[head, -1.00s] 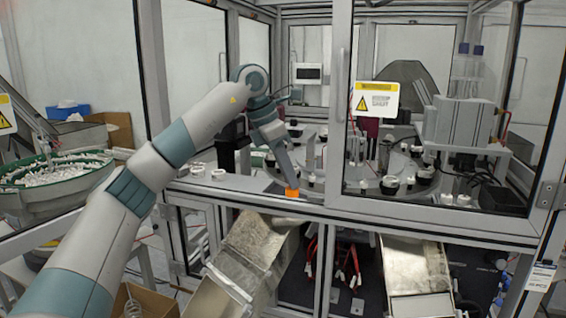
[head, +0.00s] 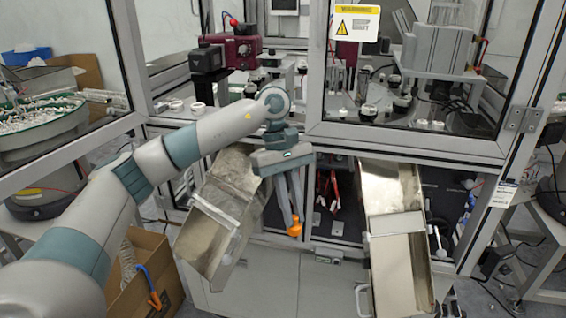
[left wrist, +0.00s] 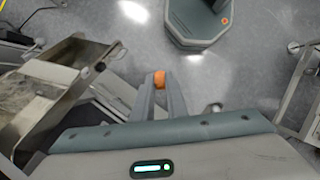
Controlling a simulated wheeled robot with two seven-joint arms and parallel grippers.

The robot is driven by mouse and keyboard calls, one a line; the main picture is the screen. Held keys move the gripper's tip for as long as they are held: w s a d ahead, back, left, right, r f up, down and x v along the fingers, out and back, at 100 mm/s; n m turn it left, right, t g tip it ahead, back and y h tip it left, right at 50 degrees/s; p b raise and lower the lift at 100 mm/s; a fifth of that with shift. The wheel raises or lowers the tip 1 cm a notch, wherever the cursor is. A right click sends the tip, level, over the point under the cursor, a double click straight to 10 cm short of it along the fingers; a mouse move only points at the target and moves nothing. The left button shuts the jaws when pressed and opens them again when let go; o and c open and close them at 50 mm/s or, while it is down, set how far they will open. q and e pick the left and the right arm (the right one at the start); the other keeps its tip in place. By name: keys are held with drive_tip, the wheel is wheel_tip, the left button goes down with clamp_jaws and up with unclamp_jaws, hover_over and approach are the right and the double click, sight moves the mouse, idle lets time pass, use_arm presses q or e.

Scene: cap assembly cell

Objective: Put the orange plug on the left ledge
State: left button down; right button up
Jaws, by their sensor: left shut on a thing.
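My left gripper (head: 293,222) reaches in from the left and points down in front of the cell, between the two metal chutes. It is shut on the small orange plug (head: 294,229), which shows at the fingertips. In the left wrist view the orange plug (left wrist: 159,79) sits between the tips of the left gripper (left wrist: 160,84), above the floor; the fingers hide part of it. A grey ledge (head: 160,121) runs along the cell's open left front, with white round parts near it. The plug is apart from this ledge, lower and to its right. My right gripper is out of view.
A left metal chute (head: 204,225) and a right chute (head: 398,225) slope out from the cell. A closed glass door with a warning sign (head: 355,24) covers the right side. A cardboard box (head: 160,265) stands on the floor at the lower left. A bowl feeder (head: 40,118) is further left.

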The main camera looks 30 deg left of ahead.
use_arm(q)
drive_tip(key=s+d+f+m+g+y, duration=0.1)
drive_tip(key=s+d+f+m+y, duration=0.2)
drive_tip(key=s+f+m, duration=0.6)
drive_tip(key=s+d+m, duration=0.2)
drive_tip(key=s, duration=0.1)
drive_tip(key=shift+d+f+g+y, duration=0.15)
drive_tip(key=shift+d+g+y, duration=0.1)
drive_tip(key=shift+g+y, duration=0.15)
